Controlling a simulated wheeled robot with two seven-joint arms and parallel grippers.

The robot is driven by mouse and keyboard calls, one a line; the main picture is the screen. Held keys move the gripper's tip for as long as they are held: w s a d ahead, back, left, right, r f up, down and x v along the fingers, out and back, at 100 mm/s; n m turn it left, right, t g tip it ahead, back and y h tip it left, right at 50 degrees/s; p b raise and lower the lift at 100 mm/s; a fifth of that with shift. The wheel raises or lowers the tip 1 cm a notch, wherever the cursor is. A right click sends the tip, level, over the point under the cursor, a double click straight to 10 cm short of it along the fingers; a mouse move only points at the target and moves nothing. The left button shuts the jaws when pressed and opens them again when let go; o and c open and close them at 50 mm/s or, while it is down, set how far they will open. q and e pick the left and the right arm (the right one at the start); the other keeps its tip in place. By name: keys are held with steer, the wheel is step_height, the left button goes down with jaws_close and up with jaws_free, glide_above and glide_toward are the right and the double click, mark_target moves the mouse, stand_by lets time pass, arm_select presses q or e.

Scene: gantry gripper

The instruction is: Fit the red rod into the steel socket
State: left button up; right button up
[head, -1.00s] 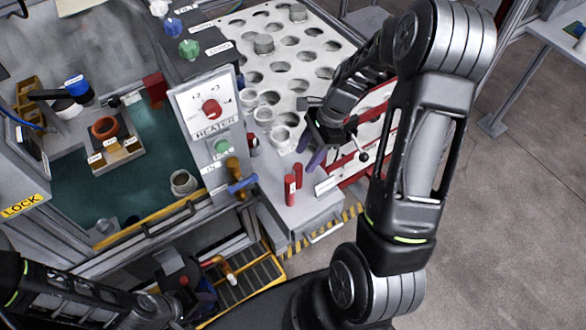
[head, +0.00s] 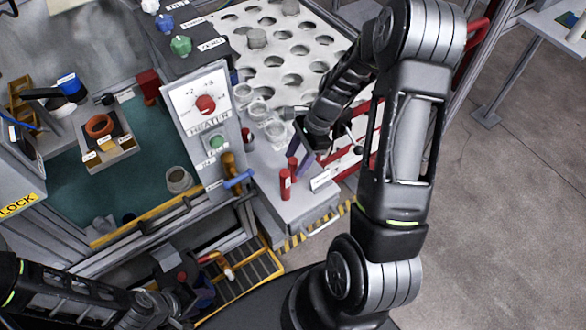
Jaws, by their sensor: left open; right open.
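Two red rods stand upright at the near end of the grey bench: a front red rod (head: 285,184) with a pale label, and a second red rod (head: 292,167) just behind it. My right gripper (head: 301,150) is open and empty, its purple fingers just beyond and right of the rods; whether it touches the back rod I cannot tell. My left gripper (head: 203,291) is low at the bottom left, partly hidden in dark clutter, open and away from the rods. I cannot tell for certain which part is the steel socket; a grey metal cup (head: 178,180) stands in the enclosure.
A white perforated plate (head: 318,50) with cups fills the back of the bench. The heater panel (head: 201,110) stands left of the rods, with a blue-handled valve (head: 239,180) close by. A small white sign (head: 321,180) is right of the rods.

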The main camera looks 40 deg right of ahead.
mark_target(292, 168)
steer(key=x, duration=0.3)
steer(key=shift+f, duration=0.3)
steer(key=shift+c, duration=0.3)
jaws_close()
stand_by(0.4)
